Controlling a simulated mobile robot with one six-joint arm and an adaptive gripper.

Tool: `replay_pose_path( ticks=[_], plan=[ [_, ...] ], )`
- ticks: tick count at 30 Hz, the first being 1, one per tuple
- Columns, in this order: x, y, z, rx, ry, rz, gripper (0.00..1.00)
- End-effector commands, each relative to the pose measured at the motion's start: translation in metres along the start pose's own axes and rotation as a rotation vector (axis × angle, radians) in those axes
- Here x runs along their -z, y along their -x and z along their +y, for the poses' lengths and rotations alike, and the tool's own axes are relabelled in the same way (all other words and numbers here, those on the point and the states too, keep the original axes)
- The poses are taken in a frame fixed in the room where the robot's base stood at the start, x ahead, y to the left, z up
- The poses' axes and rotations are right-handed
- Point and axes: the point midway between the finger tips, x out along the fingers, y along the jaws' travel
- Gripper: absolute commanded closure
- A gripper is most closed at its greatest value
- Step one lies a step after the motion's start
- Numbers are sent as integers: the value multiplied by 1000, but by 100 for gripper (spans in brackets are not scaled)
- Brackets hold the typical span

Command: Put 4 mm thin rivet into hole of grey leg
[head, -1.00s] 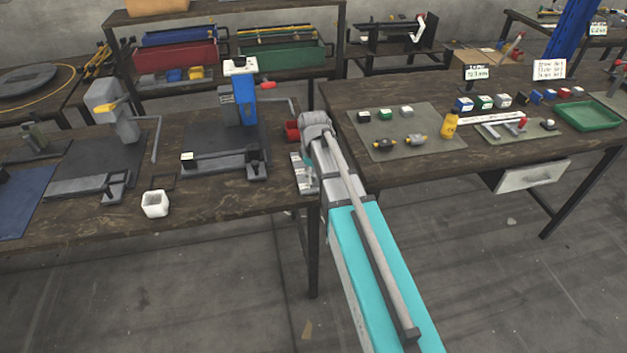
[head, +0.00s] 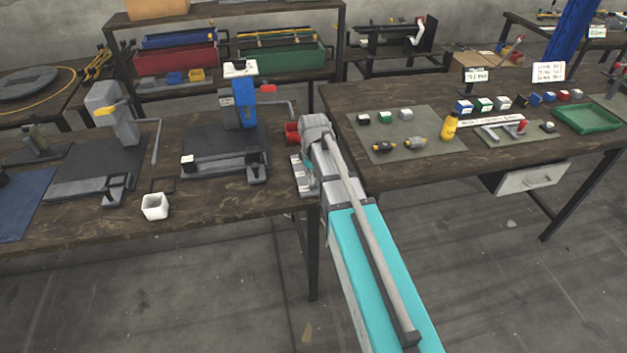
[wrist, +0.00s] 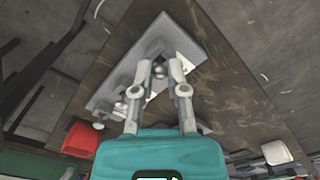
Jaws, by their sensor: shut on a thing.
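In the wrist view my gripper (wrist: 160,72) reaches over a long grey metal piece (wrist: 122,84), which looks like the grey leg or its holder, on the brown table. Small round knobs stand on it. The fingertips are close together around a small round metallic thing (wrist: 160,70), likely the thin rivet. It is too small to identify surely, and I cannot make out the hole or whether the rivet touches it. In the head view the grey piece (head: 302,178) lies at the table's right edge. My arm hides most of the gripper there.
A red bin (wrist: 82,137) stands close to the grey piece; it also shows in the head view (head: 292,133). A blue press (head: 243,103) and a white cup (head: 155,206) stand to the left. The right-hand table (head: 440,180) is beyond a narrow gap.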

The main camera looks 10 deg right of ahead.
Motion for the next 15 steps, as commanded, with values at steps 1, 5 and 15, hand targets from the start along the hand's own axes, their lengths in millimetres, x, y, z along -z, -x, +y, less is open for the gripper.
replay_pose_path(
  ticks=[1, 5, 15],
  plan=[
    [0, 0, 0, 0, 0, 0, 100],
    [0, 0, 0, 0, 0, 0, 100],
    [0, 8, 0, 0, 0, 0, 100]
  ],
)
